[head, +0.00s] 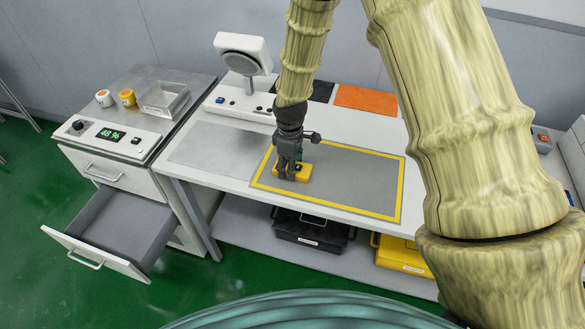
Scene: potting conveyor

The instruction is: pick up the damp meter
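A small yellow device with a dark patch, which looks like the damp meter (304,174), lies on the grey mat (350,180) with the yellow border. My dark gripper (287,174) points down right at it, and its fingers cover part of the device. The fingers look small and dark here, so I cannot tell whether they are closed on the device or only around it. The device appears to be at the mat's surface.
An orange mat (365,99) and a white lamp-like stand (243,55) are at the bench's back. The mat's right side is clear.

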